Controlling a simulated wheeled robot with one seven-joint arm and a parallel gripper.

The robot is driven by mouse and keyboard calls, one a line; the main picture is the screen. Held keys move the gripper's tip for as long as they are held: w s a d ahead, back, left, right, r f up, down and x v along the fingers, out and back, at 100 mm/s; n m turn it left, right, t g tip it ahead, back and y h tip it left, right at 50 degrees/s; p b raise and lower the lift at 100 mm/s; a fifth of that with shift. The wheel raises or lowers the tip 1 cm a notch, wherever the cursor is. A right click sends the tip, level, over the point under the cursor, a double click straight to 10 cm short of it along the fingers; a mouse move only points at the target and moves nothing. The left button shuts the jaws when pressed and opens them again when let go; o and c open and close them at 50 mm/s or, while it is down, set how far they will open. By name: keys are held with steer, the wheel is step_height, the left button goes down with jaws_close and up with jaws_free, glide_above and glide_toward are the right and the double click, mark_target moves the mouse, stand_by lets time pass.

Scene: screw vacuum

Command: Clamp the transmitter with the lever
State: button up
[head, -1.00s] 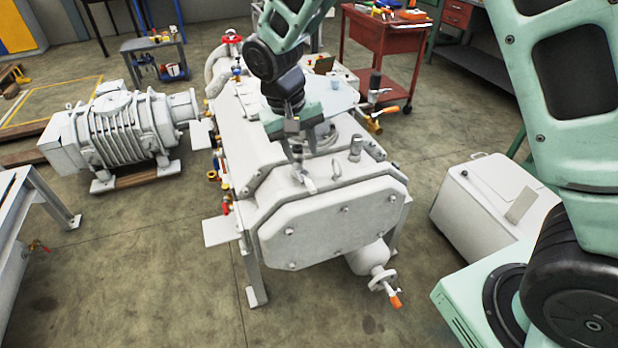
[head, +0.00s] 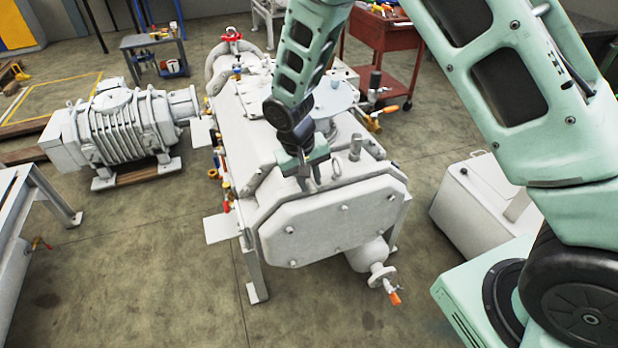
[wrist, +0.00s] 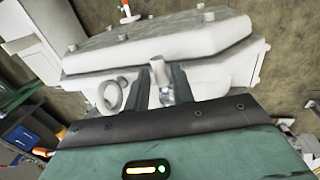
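My gripper (head: 306,182) points down at the top front of the white vacuum pump housing (head: 285,215). In the wrist view its two dark fingers (wrist: 163,92) stand apart, with a small shiny metal part (wrist: 166,95) between them. This part may be the transmitter or its lever; I cannot tell which. I see no clear contact with the fingers. A short grey upright cylinder (wrist: 158,68) shows just beyond the fingertips. A metal lifting ring (wrist: 110,97) is to the left of the fingers; it also shows in the head view (head: 337,168), right of my gripper.
A grey upright fitting (head: 355,147) stands on the housing, right of the ring. A round pale plate (head: 335,98) lies behind my gripper. A handwheel valve with an orange handle (head: 394,298) sticks out below the front. A white box (head: 465,210) stands at right.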

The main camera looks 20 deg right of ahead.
jaws_close()
steer(key=d+n, duration=0.1)
steer(key=n, duration=0.1)
steer(key=d+n+t, duration=0.1)
steer(key=n, duration=0.2)
steer(key=shift+w+b, duration=0.1)
steer(key=shift+b, duration=0.25)
steer(key=n, duration=0.1)
steer(key=d+n, duration=0.1)
steer(key=n, duration=0.1)
steer(key=shift+w+d+n+t+y, duration=0.15)
steer(key=shift+w+n+t+y, duration=0.15)
steer(key=shift+w+n, duration=0.1)
steer(key=n, duration=0.1)
steer(key=w+d+n+p, duration=0.1)
steer(key=n, duration=0.1)
steer(key=n+p, duration=0.1)
steer(key=n, duration=0.1)
steer(key=shift+w+d+r+y, duration=0.15)
steer(key=shift+w+y, duration=0.1)
steer(key=shift+y, duration=0.15)
steer(key=shift+w+d+n+t+y+p, duration=0.15)
steer(key=shift+w+n+p, duration=0.2)
steer(key=shift+n, duration=0.35)
steer(key=shift+w+a+n+t+y+p, duration=0.1)
steer(key=shift+n+p, duration=0.3)
steer(key=shift+n, duration=0.3)
steer(key=shift+w+d+n+t+y+p, duration=0.15)
steer(key=shift+w+n+p, duration=0.2)
steer(key=shift+n, duration=0.35)
